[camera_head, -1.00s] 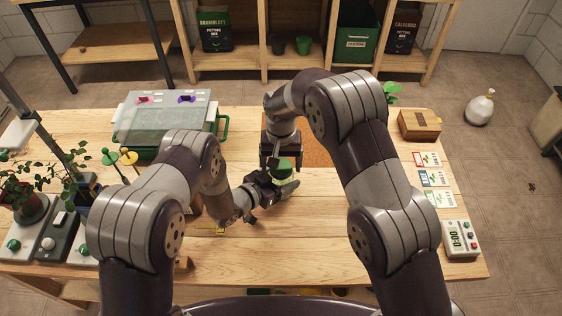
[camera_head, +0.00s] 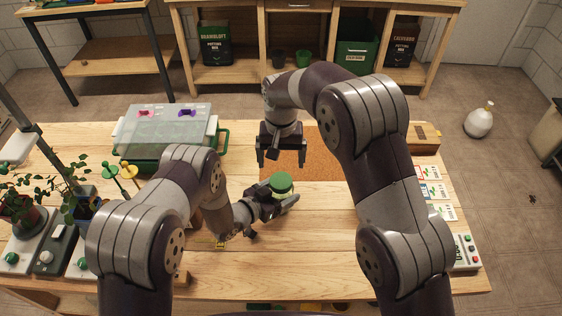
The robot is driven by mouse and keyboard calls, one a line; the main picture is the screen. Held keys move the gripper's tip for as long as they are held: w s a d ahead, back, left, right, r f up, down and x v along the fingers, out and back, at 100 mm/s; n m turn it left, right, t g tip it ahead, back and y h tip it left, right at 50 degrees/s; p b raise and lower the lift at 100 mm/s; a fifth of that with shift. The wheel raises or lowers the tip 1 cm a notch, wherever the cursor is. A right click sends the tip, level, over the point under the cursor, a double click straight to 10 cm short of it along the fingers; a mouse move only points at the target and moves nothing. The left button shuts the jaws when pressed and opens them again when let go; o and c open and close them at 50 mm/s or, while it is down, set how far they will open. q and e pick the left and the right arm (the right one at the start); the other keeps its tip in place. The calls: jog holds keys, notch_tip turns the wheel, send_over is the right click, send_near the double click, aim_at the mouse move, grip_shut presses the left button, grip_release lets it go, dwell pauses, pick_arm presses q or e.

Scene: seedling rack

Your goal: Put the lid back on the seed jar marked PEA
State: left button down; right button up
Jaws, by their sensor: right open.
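A seed jar with a round green lid (camera_head: 281,182) stands near the middle of the table. The lid sits on top of the jar and looks level. Most of the jar's body is hidden under the lid and by the fingers, and I cannot read its marking. My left gripper (camera_head: 279,201) reaches in from the left with its fingers around the jar, shut on it. My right gripper (camera_head: 281,157) is open and empty, its fingers pointing down, just beyond the lid in the picture and apart from it.
A cork mat (camera_head: 318,160) lies behind the jar. A lidded propagator tray (camera_head: 160,130) is at the back left. Potted plants (camera_head: 20,208) stand at the left. Seed packets (camera_head: 436,191), a box (camera_head: 424,135) and a timer (camera_head: 466,250) lie along the right. The front middle is clear.

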pick_arm(q)
grip_release()
pick_arm(e)
jog(key=shift+f+b, duration=0.55)
pick_arm(q)
jog(key=v, duration=1.2)
jog(key=shift+s+a+r, duration=0.25)
jog(key=shift+s, duration=0.05)
jog(key=shift+w, duration=0.1)
